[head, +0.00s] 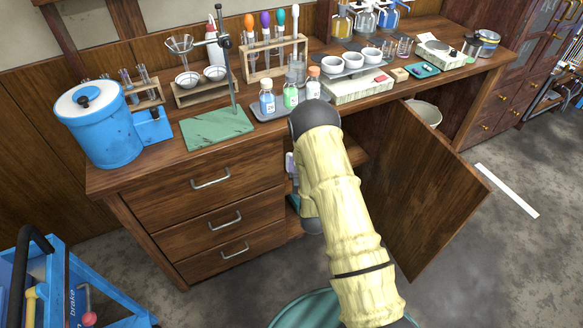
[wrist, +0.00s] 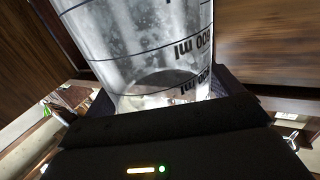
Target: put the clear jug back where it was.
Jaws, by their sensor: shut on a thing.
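The clear jug (wrist: 140,45) fills the upper middle of the wrist view. It is see-through, with dark level lines and "ml" marks, and looks tilted in that view. My gripper (wrist: 160,92) is shut on the jug, with a dark finger on either side of it. In the head view my arm reaches down in front of the bench beside the open cabinet door (head: 425,195). My sleeved arm hides most of the gripper there, and I cannot make out the jug in that view.
The wooden bench top (head: 165,160) is crowded with a blue canister (head: 95,125), a green stand base (head: 217,128), racks, bottles and white bowls. The cabinet door swings out right of my arm. A white pot (head: 425,112) shows behind it. Blue equipment (head: 65,285) stands at lower left.

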